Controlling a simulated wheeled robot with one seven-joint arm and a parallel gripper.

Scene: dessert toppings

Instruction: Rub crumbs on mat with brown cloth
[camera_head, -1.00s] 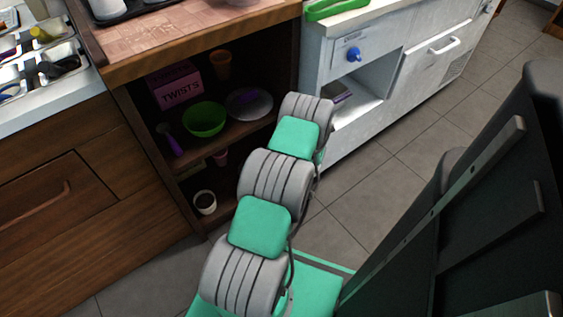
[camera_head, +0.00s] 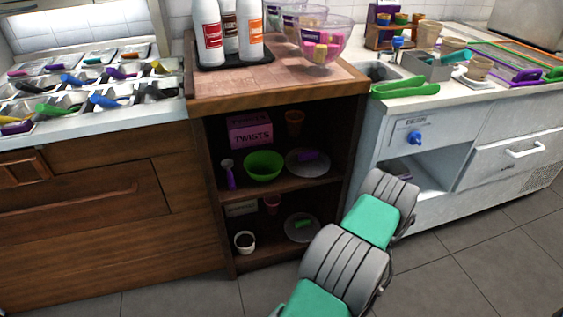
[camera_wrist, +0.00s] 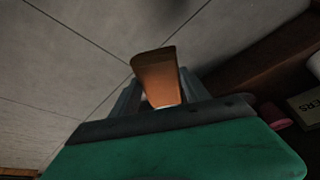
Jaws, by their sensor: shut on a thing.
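My gripper (camera_wrist: 156,95) shows in the wrist view, shut on an orange-brown, tapered piece (camera_wrist: 156,68) that looks like the brown cloth. The piece stands up between the two fingers, over grey floor tiles; its lower end is hidden by the gripper. In the head view only my grey and green arm links show, low and right in front of the shelf unit; the gripper itself is out of that view. I cannot make out crumbs or a clear mat on the counters.
An open wooden shelf unit (camera_head: 228,215) holds a pink box (camera_head: 251,133), a green bowl (camera_head: 263,166) and a white mug (camera_head: 245,242). Bottles (camera_head: 208,35) and clear bowls (camera_head: 326,38) stand on top. Green tongs (camera_head: 405,87) lie on the right counter. Floor in front is clear.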

